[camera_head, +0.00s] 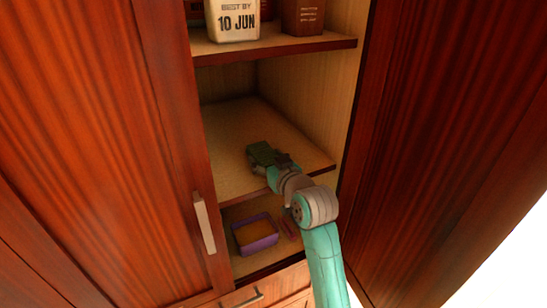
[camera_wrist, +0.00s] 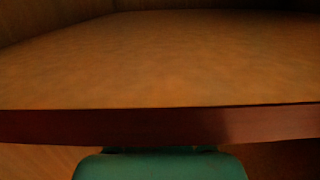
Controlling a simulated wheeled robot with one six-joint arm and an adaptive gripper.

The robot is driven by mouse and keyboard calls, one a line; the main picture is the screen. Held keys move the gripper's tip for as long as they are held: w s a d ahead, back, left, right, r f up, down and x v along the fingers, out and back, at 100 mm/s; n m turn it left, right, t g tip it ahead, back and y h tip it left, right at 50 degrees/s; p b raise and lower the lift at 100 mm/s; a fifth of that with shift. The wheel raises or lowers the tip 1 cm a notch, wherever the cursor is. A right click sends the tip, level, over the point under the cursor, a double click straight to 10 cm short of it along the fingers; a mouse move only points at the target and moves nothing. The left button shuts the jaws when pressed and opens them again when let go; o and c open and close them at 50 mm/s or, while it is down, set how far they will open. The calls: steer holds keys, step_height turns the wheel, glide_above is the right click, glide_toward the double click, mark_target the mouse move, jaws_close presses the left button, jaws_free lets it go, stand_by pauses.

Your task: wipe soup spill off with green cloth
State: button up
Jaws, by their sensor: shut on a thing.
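My gripper (camera_head: 269,158) reaches over the front part of the middle shelf (camera_head: 232,130) inside the open cabinet. It is shut on what looks like the green cloth (camera_head: 258,151), a small dark green patch at its tip. The fingers and most of the cloth are too small and dark to make out. In the wrist view the shelf top (camera_wrist: 160,55) looks bare and mottled brown, and a teal-green shape shows below its front edge; I cannot tell whether that is cloth or part of my gripper. No distinct soup spill can be made out.
A carton marked 10 JUN (camera_head: 234,22) and a brown box (camera_head: 303,17) stand on the shelf above. A purple-rimmed box (camera_head: 256,234) sits on the shelf below. Cabinet doors flank the opening at left (camera_head: 110,130) and right (camera_head: 455,140). The middle shelf is otherwise clear.

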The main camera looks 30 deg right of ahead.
mark_target(242, 172)
steer(key=shift+a, duration=1.8)
steer(key=shift+a+f, duration=0.15)
steer(key=shift+a, duration=0.7)
steer(key=shift+a+f, duration=0.1)
steer(key=shift+a, duration=0.75)
steer(key=shift+r, duration=3.15)
step_height(242, 172, up, 3)
